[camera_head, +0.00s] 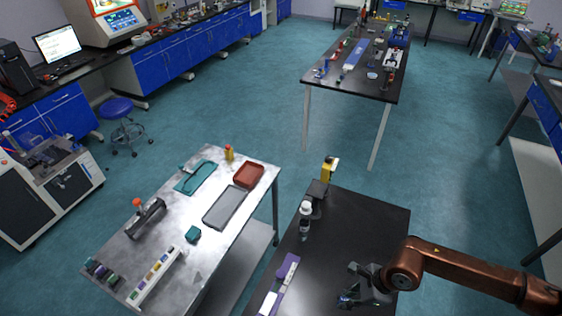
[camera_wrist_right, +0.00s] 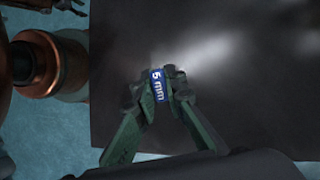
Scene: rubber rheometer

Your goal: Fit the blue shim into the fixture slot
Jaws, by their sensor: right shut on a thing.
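The blue shim (camera_wrist_right: 158,86) carries a white "5 mm" label in the right wrist view. My right gripper (camera_wrist_right: 158,88) is shut on it, with a finger on each side. In the head view my right gripper (camera_head: 362,288) is over the right part of the black table, and a small blue bit of the shim (camera_head: 345,299) shows at its tips. I cannot tell how high the shim is above the table. I cannot make out the fixture slot for certain; a purple and white piece (camera_head: 284,276) lies left of the gripper. My left gripper is not in view.
On the black table (camera_head: 375,215) stand a white bottle (camera_head: 305,212) and a dark device with a yellow upright (camera_head: 327,170). The metal table (camera_head: 175,222) to the left holds a red tray (camera_head: 249,175), a grey tray (camera_head: 224,207) and several small items.

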